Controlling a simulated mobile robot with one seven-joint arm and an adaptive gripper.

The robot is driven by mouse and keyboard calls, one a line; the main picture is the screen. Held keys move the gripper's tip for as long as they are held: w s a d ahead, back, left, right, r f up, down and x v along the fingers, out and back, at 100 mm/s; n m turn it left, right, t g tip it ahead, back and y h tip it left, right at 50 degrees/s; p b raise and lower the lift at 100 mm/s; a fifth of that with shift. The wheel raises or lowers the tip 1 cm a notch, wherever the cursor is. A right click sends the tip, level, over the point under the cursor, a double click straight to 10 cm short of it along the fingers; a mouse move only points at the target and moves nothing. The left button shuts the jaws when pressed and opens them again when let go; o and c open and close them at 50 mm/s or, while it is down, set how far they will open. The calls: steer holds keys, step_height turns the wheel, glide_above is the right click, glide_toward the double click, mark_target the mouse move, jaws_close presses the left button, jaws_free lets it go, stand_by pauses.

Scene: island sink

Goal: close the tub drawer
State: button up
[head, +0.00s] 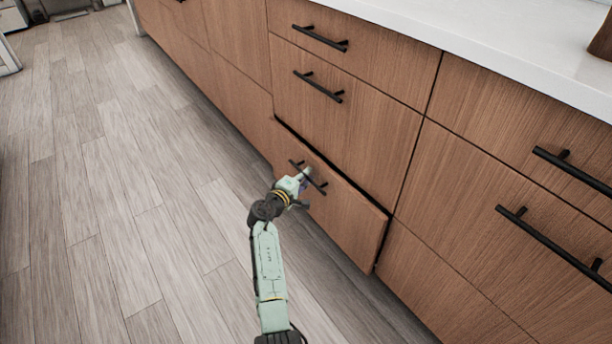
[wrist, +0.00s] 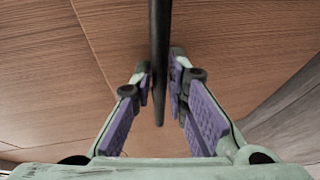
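The tub drawer (head: 345,218) is the lowest wooden front in the middle column of the island. It stands out a little from the cabinet, with a dark gap along its top edge and right side. Its black bar handle (head: 318,185) is partly covered by my gripper (head: 303,180). In the wrist view the handle (wrist: 160,40) runs between the two purple-padded fingers of my gripper (wrist: 161,75). The fingers look spread, one on each side of the bar. Whether either finger touches it is hard to tell.
Closed drawers with black handles (head: 318,87) lie above and to the right (head: 550,240). A white countertop (head: 480,30) runs along the top. The wood-plank floor (head: 120,200) to the left is clear.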

mark_target(314, 171)
jaws_close()
stand_by(0.4)
steer(key=w+d, duration=0.1)
steer(key=w+d+b, duration=0.1)
steer(key=shift+d, duration=0.4)
steer(key=shift+r, duration=0.1)
steer(key=shift+o, duration=0.9)
jaws_free()
steer(key=shift+d, duration=0.1)
